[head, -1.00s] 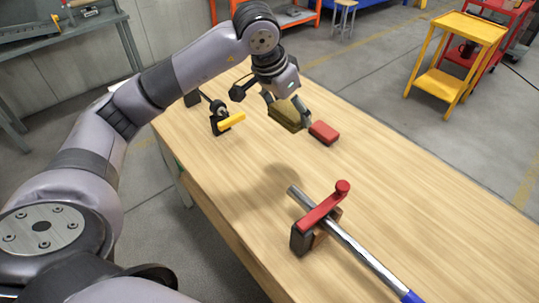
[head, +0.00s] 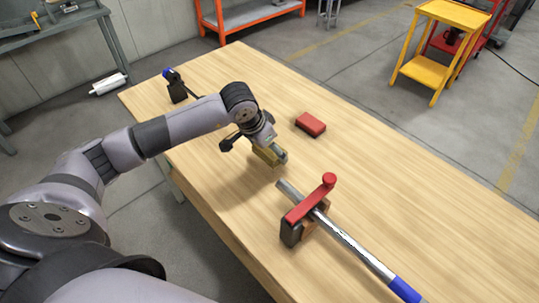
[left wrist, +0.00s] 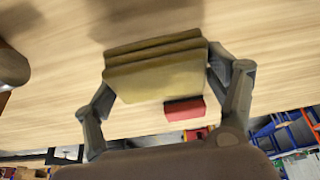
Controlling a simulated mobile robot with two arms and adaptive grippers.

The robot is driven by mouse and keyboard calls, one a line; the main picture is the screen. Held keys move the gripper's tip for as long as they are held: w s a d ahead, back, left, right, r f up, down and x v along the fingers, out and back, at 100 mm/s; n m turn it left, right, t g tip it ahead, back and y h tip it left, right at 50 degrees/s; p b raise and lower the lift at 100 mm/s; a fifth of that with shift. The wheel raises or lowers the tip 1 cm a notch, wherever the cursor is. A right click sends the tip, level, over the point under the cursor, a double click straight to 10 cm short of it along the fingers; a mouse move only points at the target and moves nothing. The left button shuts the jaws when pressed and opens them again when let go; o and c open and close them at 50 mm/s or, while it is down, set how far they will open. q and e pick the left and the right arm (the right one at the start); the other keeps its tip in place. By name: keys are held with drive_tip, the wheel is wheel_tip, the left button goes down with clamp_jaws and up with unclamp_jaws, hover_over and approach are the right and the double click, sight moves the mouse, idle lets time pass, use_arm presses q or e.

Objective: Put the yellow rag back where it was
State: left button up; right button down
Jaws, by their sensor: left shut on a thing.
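The yellow rag (head: 268,156), a folded olive-yellow pad, is held by my left gripper (head: 273,152) over the middle of the table. The left wrist view shows the rag (left wrist: 155,75) between the two fingers (left wrist: 165,95), its folds stacked in layers. The gripper is shut on it. I cannot tell exactly how high the rag is above the table. My right gripper is not in view.
The wooden table (head: 420,190) bears a red block (head: 311,124) behind the rag. A black device (head: 177,92) stands at the far left.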

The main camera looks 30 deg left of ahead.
sight(270, 157)
use_arm(q)
wheel_tip(270, 157, down, 4)
drive_tip(key=shift+r, duration=0.15)
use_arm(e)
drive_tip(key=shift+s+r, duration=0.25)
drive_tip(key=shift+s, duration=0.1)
use_arm(q)
drive_tip(key=shift+f, duration=0.3)
drive_tip(key=o, duration=1.1)
drive_tip(key=shift+o, duration=0.2)
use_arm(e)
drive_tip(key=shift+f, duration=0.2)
use_arm(q)
drive_tip(key=shift+r, duration=0.15)
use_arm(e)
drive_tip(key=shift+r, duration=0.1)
